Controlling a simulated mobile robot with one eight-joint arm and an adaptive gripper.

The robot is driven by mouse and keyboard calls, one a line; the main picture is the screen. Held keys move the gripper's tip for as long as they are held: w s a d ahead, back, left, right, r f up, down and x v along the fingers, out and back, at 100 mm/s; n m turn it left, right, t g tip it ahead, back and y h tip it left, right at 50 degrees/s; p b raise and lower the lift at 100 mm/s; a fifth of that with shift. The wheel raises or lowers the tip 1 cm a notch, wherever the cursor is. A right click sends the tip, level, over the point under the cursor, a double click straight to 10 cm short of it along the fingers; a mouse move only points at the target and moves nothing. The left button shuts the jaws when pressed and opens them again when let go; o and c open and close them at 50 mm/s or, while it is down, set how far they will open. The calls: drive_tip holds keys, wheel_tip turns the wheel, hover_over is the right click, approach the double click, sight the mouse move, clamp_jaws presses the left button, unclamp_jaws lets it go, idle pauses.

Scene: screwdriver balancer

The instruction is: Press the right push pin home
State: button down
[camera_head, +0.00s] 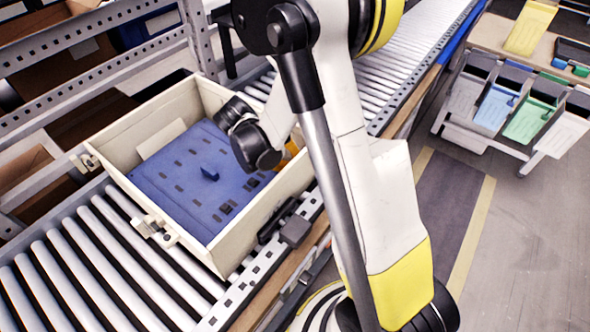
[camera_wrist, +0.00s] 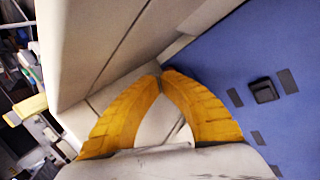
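A blue panel (camera_head: 165,188) lies inside a cream box. In the wrist view the blue panel (camera_wrist: 292,45) fills the right side, with a raised black square piece (camera_wrist: 265,91) between dark strips. I cannot tell for sure whether this piece is the right push pin. My gripper (camera_wrist: 161,74) has two orange fingers with their tips together and nothing visible between them. It is beside the black piece, to its left in the picture. In the head view my wrist mostly hides the fingers.
The cream box (camera_head: 118,137) stands on a roller conveyor (camera_head: 75,262), and its walls rise around the panel. In the wrist view the box wall (camera_wrist: 95,40) is close to my fingers. A perforated metal rail (camera_head: 90,30) runs behind. Coloured bins (camera_head: 497,108) stand far right.

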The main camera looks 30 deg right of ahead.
drive_tip(key=shift+f+b, duration=1.1)
drive_tip(key=shift+f, duration=0.1)
idle(0.9)
drive_tip(key=shift+r, duration=0.15)
drive_tip(key=shift+r+p, duration=1.75)
drive_tip(key=shift+r, duration=0.65)
wheel_tip(320, 180, up, 13)
drive_tip(key=p, duration=0.9)
